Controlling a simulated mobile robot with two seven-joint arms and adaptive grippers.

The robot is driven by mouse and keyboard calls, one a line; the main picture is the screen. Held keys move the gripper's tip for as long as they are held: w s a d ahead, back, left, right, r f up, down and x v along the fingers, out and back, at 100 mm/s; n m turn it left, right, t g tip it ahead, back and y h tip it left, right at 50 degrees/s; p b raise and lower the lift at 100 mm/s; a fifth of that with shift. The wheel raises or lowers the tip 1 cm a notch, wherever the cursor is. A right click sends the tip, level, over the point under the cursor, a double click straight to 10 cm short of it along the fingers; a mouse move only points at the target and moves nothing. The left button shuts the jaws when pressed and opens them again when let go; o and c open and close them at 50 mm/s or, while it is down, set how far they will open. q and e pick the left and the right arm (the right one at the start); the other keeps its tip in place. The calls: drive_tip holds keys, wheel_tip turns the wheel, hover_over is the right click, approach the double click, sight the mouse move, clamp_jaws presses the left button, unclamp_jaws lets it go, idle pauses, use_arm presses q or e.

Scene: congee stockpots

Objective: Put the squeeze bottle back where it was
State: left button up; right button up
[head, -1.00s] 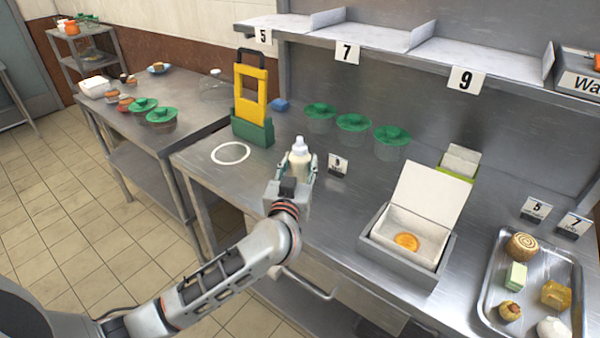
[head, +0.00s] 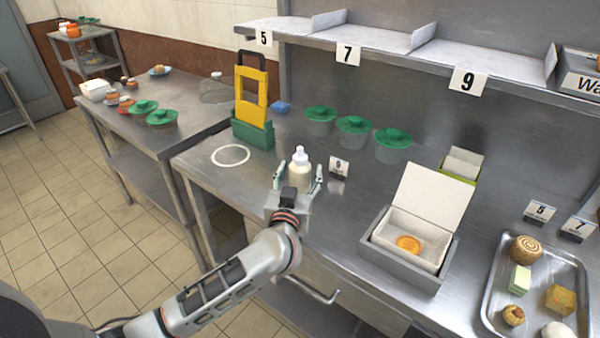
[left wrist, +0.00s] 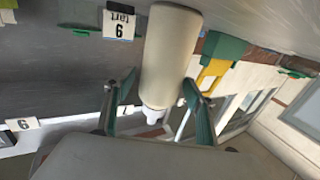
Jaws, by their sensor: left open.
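The squeeze bottle (head: 300,173), cream with a white cap, is upright on the steel counter beside the small "9" card; the gripper hides its base. It also shows in the left wrist view (left wrist: 170,55), upside down in the picture. My left gripper (head: 300,182) is open, one finger on each side of the bottle, with gaps visible between fingers and bottle. A white ring (head: 214,156) is marked on the counter to the left of the bottle and is empty. My right gripper is not in view.
A yellow and green stand (head: 254,132) is behind the ring. Several green-lidded containers (head: 353,138) line the back. The "9" card (head: 339,167) stands just right of the bottle. An open box (head: 410,240) and a pastry tray (head: 488,305) are farther right.

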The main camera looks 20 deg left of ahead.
use_arm(q)
drive_tip(key=shift+s, duration=0.3)
drive_tip(key=s, duration=0.3)
drive_tip(key=s+d+p, duration=0.1)
drive_tip(key=s, duration=0.3)
drive_tip(key=s+p, duration=0.1)
drive_tip(key=s, duration=0.3)
drive_tip(key=shift+d+r, duration=0.1)
drive_tip(key=shift+d, duration=0.1)
drive_tip(key=s+d+r+m+t+h, duration=0.1)
drive_tip(key=s+d+r+t+h, duration=0.1)
drive_tip(key=s+r+t+h, duration=0.15)
drive_tip(key=s+d+f+m+g+h, duration=0.35)
drive_tip(key=s+f+m+h, duration=0.2)
drive_tip(key=f, duration=0.25)
drive_tip(key=s+a+f+g+y, duration=0.1)
drive_tip(key=s+f, duration=0.3)
drive_tip(key=f, duration=0.4)
drive_tip(key=s+a+f+g+y, duration=0.1)
drive_tip(key=s+a+f+g, duration=0.2)
drive_tip(key=f, duration=0.4)
drive_tip(key=s+a+f+g+y, duration=0.2)
drive_tip(key=s+f, duration=0.3)
drive_tip(key=f, duration=0.3)
drive_tip(key=shift+s+a+f+n+g, duration=0.15)
drive_tip(key=shift+a+f+n+g, duration=0.2)
drive_tip(key=shift+a+g, duration=0.35)
drive_tip(key=shift+r, duration=0.1)
